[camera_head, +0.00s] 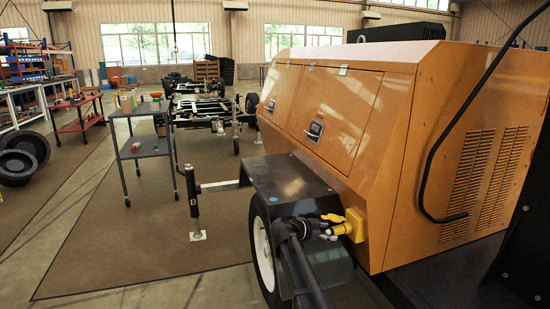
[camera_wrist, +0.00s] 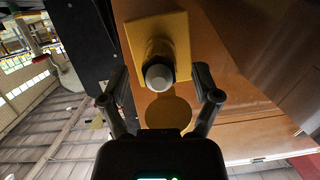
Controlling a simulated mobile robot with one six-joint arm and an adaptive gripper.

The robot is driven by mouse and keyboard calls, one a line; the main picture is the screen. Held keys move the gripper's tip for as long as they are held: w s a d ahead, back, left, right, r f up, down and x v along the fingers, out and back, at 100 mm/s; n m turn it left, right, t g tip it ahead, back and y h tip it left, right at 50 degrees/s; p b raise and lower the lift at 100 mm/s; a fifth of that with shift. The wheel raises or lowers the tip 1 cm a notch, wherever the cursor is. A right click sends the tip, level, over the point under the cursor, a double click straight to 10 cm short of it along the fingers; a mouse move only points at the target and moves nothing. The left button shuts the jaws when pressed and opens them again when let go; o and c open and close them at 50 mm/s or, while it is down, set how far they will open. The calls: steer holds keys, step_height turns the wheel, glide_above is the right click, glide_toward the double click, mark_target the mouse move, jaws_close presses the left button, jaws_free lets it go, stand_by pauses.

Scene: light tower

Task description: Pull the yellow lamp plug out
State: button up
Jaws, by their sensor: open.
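In the wrist view the yellow plate (camera_wrist: 133,36) is at the top, and the plug (camera_wrist: 158,76), with a dark body and a pale round end, points toward the camera. A round yellow disc (camera_wrist: 168,112) shows below it, like a lid. My gripper (camera_head: 331,226) is beside the socket. In the wrist view its fingers (camera_wrist: 159,78) are open, one on each side of the plug, with visible gaps.
The orange cabinet (camera_head: 340,100) has latched doors, a vent and a black cable (camera_head: 430,160) along its end. The black fender (camera_head: 290,178) and wheel (camera_head: 262,245) are close to my arm.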

stand_by(0.7)
jaws_close()
steer(key=shift+s+a, duration=0.2)
steer(key=shift+a, duration=0.25)
stand_by(0.4)
steer(key=shift+s+a, duration=0.25)
steer(key=shift+a, duration=0.45)
steer(key=shift+s+a, duration=0.2)
steer(key=shift+a, duration=0.45)
steer(key=shift+s+a, duration=0.1)
steer(key=shift+a, duration=0.2)
steer(key=shift+s+a, duration=0.15)
steer(key=shift+a, duration=0.3)
steer(key=shift+s, duration=0.15)
